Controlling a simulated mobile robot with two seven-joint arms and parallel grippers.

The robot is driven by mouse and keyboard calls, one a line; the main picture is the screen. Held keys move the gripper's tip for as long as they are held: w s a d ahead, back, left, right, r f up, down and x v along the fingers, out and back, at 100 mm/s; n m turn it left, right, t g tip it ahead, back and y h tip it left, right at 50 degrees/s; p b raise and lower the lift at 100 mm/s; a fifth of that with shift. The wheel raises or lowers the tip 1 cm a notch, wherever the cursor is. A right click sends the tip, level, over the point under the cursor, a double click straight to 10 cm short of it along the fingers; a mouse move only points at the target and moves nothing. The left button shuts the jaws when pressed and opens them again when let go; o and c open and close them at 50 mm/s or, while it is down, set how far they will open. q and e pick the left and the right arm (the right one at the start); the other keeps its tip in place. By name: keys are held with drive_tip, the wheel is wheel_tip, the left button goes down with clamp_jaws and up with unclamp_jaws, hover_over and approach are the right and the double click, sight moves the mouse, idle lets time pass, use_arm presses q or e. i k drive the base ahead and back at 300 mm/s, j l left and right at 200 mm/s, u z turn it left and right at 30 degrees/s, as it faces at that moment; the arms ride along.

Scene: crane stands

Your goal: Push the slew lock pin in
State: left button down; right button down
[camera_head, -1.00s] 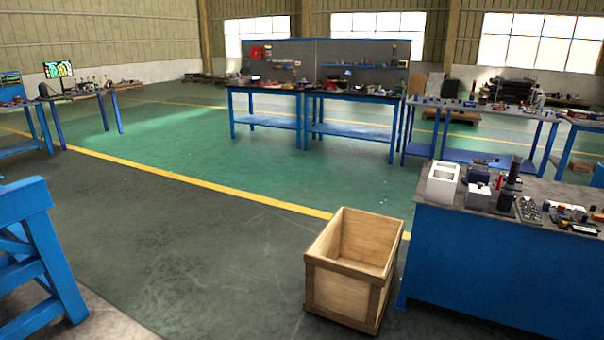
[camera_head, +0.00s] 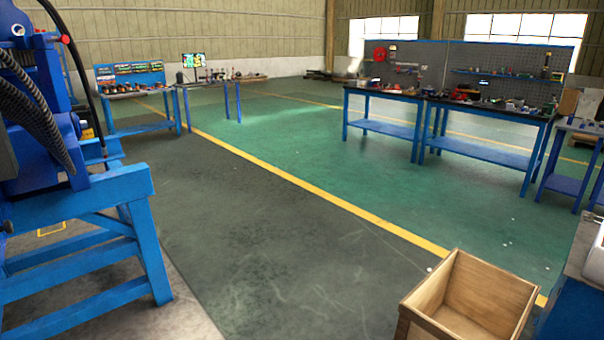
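A blue crane stand (camera_head: 100,235) is at the left edge, with a blue machine body (camera_head: 40,95) and black ribbed hoses (camera_head: 38,115) on top of it. A small red knob (camera_head: 64,39) and a round silver part (camera_head: 18,30) show near the top of the machine. I cannot tell whether either one is the slew lock pin. The rest of the machine is cut off by the left edge. Neither of my grippers is in view.
An open, empty wooden crate (camera_head: 470,300) stands on the floor at the lower right, beside a blue workbench (camera_head: 575,310). Blue tables (camera_head: 420,108) stand at the back. The dark floor (camera_head: 250,240) between stand and crate is clear.

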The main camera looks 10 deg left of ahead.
sight(63, 39)
drive_tip(key=i+u, duration=0.2)
drive_tip(key=u, duration=0.15)
drive_tip(key=i+u, duration=0.45)
drive_tip(key=u, duration=0.25)
drive_tip(key=i+u, duration=0.8)
drive_tip(key=i+l+z, duration=0.1)
drive_tip(key=l, duration=0.2)
drive_tip(key=i+l+z, duration=0.45)
drive_tip(key=i, duration=0.3)
drive_tip(key=i+l+z, duration=0.3)
drive_tip(key=i, duration=0.35)
drive_tip(key=i+z, duration=0.35)
drive_tip(key=i, duration=0.3)
drive_tip(key=i+u, duration=0.15)
drive_tip(key=i, duration=0.35)
drive_tip(key=i+l+u, duration=0.2)
drive_tip(key=i, duration=0.3)
drive_tip(key=i+u, duration=0.15)
drive_tip(key=u, duration=0.25)
drive_tip(key=i+u, duration=0.15)
drive_tip(key=u, duration=0.2)
drive_tip(key=i+l+u, duration=0.15)
drive_tip(key=u, duration=0.25)
